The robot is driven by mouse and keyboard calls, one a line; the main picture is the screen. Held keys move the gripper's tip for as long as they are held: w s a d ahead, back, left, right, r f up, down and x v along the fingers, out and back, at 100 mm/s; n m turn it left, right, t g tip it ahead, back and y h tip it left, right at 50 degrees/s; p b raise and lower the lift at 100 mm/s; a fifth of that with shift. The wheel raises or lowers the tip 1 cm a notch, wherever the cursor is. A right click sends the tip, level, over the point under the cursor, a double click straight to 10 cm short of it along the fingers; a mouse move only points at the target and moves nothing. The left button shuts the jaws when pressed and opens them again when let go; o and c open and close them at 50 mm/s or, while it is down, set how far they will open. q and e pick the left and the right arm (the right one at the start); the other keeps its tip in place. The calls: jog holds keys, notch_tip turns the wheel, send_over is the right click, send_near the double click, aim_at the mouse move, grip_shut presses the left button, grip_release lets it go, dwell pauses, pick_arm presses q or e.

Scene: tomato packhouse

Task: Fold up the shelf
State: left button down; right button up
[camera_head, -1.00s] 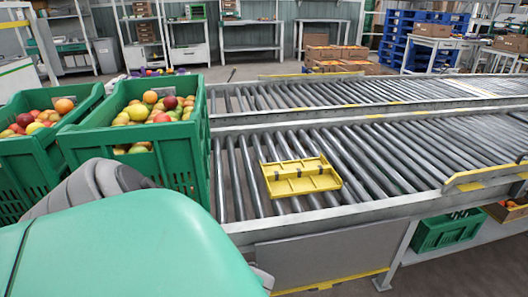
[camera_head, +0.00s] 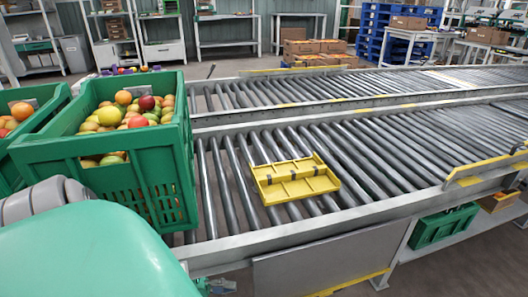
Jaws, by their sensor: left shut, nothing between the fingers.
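A flat grey panel (camera_head: 322,262) with a yellow strip along its lower edge hangs down below the front rail of the near conveyor. It looks like the folding shelf, in its lowered position. Its lower left part runs out of the picture. A small part of my left gripper (camera_head: 217,287) shows at the bottom edge, left of the panel and below the rail. It is shut and empty, apart from the panel as far as I can see. My right gripper is out of the picture.
A yellow tray (camera_head: 296,180) lies on the rollers. A green crate of fruit (camera_head: 130,190) stands left of it, with another crate (camera_head: 20,165) farther left. A green crate (camera_head: 444,226) sits on a low ledge at right. Bare floor shows at lower right.

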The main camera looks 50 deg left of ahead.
pick_arm(q)
jog(key=w+d, duration=0.6)
jog(key=d, duration=0.3)
jog(key=shift+w+d, duration=0.3)
jog(key=shift+d, duration=0.05)
jog(key=shift+d, duration=0.1)
